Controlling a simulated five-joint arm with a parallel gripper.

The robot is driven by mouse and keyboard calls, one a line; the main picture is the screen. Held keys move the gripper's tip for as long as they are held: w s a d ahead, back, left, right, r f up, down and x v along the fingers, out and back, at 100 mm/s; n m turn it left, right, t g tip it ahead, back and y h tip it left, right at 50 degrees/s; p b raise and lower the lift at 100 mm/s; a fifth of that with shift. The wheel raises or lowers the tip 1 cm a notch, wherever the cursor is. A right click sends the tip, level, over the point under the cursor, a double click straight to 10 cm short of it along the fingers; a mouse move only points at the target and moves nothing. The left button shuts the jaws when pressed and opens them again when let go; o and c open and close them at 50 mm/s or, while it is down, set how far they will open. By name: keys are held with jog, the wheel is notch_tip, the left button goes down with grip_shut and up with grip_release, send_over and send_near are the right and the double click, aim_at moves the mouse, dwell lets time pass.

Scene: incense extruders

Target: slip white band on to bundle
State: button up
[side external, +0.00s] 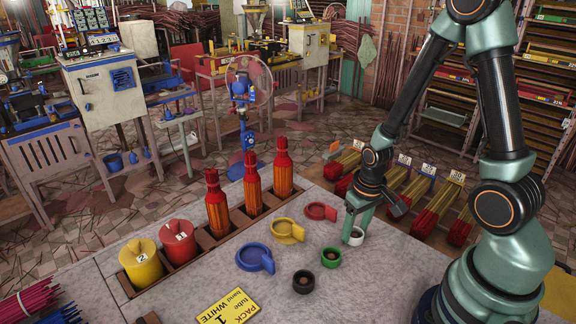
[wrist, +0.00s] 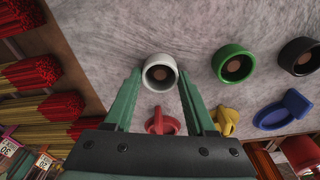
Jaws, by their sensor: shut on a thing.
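The white band (side external: 356,239) is a small ring on the grey table top, and it also shows in the wrist view (wrist: 160,70). My gripper (side external: 350,230) is shut on it, with the green fingers on either side of the ring in the wrist view (wrist: 158,84). The band appears to be at table level; I cannot tell whether it is lifted. Three orange incense bundles with red tops stand upright in the rack's slots: a near one (side external: 217,207), a middle one (side external: 253,186) and a far one (side external: 283,176).
A green band (side external: 331,258), a black band (side external: 303,282), and blue (side external: 255,259), yellow (side external: 287,231) and red (side external: 320,211) handled rings lie nearby. Red (side external: 180,243) and yellow (side external: 141,262) canisters fill the rack's near end. A yellow card (side external: 228,310) reads PACK 1, tube band WHITE.

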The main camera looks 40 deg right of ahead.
jog(key=shift+r, duration=0.15)
jog(key=shift+r, duration=2.35)
jog(key=shift+r, duration=0.15)
notch_tip(320, 180, up, 21)
send_over(282, 137)
jog(key=f, duration=0.2)
jog(key=shift+s+a+f, duration=0.1)
jog(key=shift+s+f, duration=0.05)
jog(key=shift+f, duration=1.4)
jog(key=shift+s+f, duration=0.1)
jog(key=shift+f, duration=1.4)
jog(key=shift+f, duration=0.1)
